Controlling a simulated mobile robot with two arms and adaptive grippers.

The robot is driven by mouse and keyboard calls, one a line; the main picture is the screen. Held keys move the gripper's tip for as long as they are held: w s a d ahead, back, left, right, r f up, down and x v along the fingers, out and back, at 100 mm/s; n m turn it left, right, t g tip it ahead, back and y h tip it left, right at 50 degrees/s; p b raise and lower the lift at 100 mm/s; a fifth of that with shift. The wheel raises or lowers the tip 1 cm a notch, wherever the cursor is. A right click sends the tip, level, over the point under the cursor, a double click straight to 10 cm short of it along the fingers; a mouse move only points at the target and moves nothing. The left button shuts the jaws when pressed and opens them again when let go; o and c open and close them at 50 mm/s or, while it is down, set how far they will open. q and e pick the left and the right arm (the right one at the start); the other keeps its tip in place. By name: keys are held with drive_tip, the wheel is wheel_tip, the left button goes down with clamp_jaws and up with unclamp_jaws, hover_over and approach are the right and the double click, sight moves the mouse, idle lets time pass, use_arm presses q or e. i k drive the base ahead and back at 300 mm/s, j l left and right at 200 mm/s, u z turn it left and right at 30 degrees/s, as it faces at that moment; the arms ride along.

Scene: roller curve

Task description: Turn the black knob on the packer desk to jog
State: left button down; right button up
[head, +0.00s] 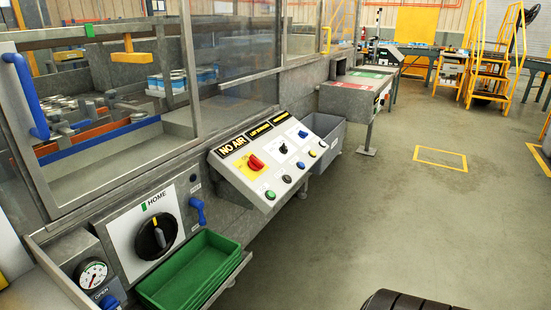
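A sloped control desk (233,172) stands at the middle of the head view, with lit labels along its top, one reading "NO AIR". A small black knob (283,148) sits on its white face, right of a red knob (256,162) on a yellow plate. The small knob's markings are too small to read. Nearer, a large black rotary knob (156,236) is on a white plate marked "HOME", its light pointer roughly upright. I cannot tell from lettering which panel is the packer desk. Neither gripper is in view.
Green trays (190,270) stick out below the large knob, beside a blue valve handle (197,210) and a gauge (91,275). A blue door handle (26,96) is at left. A grey bin (330,138) stands behind the desk. The floor (400,220) at right is open.

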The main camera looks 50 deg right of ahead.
sight(284, 149)
drive_tip(key=z, duration=1.7)
drive_tip(key=i+u, duration=0.1)
drive_tip(key=i, duration=0.15)
drive_tip(key=l, duration=0.05)
